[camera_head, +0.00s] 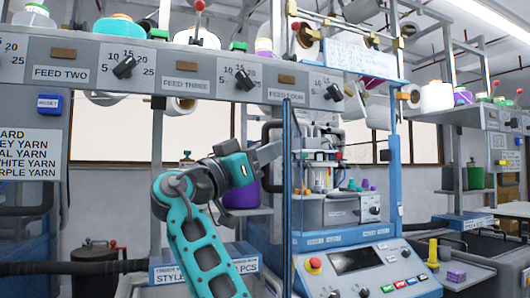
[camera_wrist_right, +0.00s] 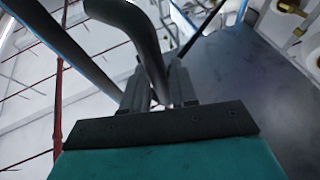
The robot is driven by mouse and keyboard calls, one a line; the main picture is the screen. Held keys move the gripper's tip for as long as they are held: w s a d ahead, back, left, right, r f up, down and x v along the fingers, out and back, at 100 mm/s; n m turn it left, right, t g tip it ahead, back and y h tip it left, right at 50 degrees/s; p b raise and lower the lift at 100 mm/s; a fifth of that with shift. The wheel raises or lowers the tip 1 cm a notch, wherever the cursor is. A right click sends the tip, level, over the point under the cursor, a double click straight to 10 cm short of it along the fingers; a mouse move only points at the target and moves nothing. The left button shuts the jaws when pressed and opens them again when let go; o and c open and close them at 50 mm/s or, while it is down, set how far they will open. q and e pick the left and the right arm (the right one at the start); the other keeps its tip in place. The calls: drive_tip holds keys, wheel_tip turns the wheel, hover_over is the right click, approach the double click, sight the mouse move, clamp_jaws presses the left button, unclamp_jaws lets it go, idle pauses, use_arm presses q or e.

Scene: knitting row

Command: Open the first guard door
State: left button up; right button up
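The guard door shows in the head view as a tall, thin dark-blue edge post (camera_head: 287,200) in front of the central knitting machine. I cannot make out its panel or how far it stands open. A dark curved handle (camera_head: 267,184) is on the post's left side. My right gripper (camera_head: 272,152) reaches it from the left, partly hidden behind my wrist. In the right wrist view, the handle (camera_wrist_right: 152,45) runs down between the two fingers of my right gripper (camera_wrist_right: 160,85), which look closed on it. My left gripper is not in view.
The machine's control panel (camera_head: 355,262) with a red button (camera_head: 314,264) is just right of the post. A feed rail (camera_head: 215,78) with knobs runs overhead. A purple yarn cone (camera_head: 240,194) stands behind my arm. A sign board (camera_head: 30,152) is at left.

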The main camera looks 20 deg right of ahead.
drive_tip(key=shift+o, duration=1.1)
drive_tip(key=shift+f, duration=0.1)
drive_tip(key=shift+a, duration=0.1)
drive_tip(key=shift+s+a+f, duration=0.1)
drive_tip(key=shift+a+f, duration=0.1)
drive_tip(key=shift+a, duration=0.1)
use_arm(q)
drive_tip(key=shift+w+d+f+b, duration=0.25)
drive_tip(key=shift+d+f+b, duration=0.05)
drive_tip(key=shift+b, duration=0.5)
use_arm(e)
drive_tip(key=v, duration=1.2)
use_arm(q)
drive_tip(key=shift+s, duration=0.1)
use_arm(e)
drive_tip(key=shift+s, duration=0.1)
